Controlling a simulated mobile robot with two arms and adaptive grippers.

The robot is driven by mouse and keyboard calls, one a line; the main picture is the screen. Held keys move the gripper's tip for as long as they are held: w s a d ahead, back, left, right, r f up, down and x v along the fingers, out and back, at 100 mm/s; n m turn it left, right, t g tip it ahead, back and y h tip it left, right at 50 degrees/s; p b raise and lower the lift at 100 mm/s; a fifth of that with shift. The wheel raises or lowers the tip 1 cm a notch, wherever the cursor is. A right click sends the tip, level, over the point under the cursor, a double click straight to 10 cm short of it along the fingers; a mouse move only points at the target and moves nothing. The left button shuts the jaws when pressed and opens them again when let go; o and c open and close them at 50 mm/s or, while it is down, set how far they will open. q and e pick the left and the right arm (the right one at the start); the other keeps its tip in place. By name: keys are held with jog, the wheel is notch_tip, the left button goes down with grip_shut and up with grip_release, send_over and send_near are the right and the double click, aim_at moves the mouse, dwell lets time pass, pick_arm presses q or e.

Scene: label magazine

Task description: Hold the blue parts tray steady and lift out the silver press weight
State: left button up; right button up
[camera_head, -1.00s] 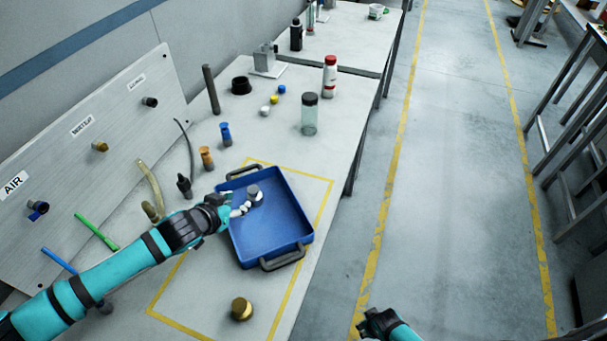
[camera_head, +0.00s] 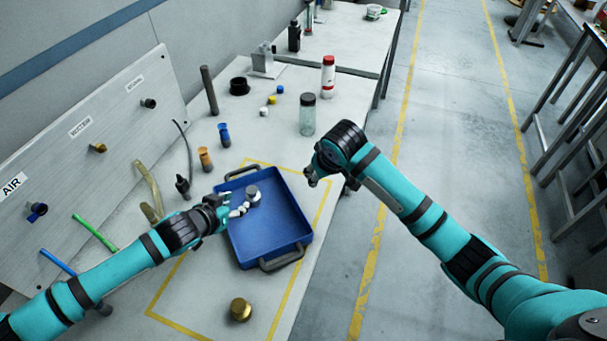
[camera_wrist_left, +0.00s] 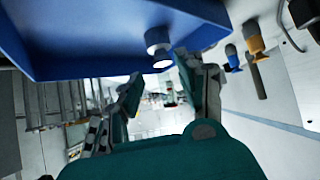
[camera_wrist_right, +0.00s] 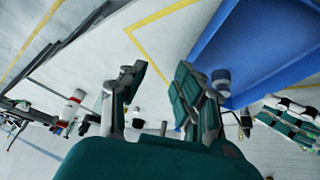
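The blue parts tray (camera_head: 292,222) lies on the bench inside a yellow outline, with dark handles at two ends. The silver press weight (camera_head: 253,193) stands inside, toward the tray's far left; it also shows in the right wrist view (camera_wrist_right: 221,80). My left gripper (camera_head: 233,203) is at the tray's left wall, close to the weight. Its fingers are apart in the left wrist view (camera_wrist_left: 160,78); I cannot tell whether they touch the wall. My right gripper (camera_head: 314,178) hangs just right of the tray, above the bench edge. Its fingers are apart and empty (camera_wrist_right: 157,82).
A brass weight (camera_head: 240,309) stands on the bench in front of the tray. A glass jar (camera_head: 307,115) and a red-and-white bottle (camera_head: 328,77) stand behind. Orange (camera_head: 205,158) and blue (camera_head: 224,134) fittings and hoses lie left, before the labelled panel (camera_head: 88,150).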

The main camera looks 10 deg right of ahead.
aim_at(293, 197)
jog(key=s+a+r+g, duration=0.1)
jog(key=s+a+r, duration=0.3)
jog(key=a+r, duration=0.1)
jog(key=x, duration=1.7)
jog(key=shift+w+a+f, duration=0.1)
jog(key=shift+a+f, duration=0.05)
jog(key=shift+a, duration=0.2)
grip_shut()
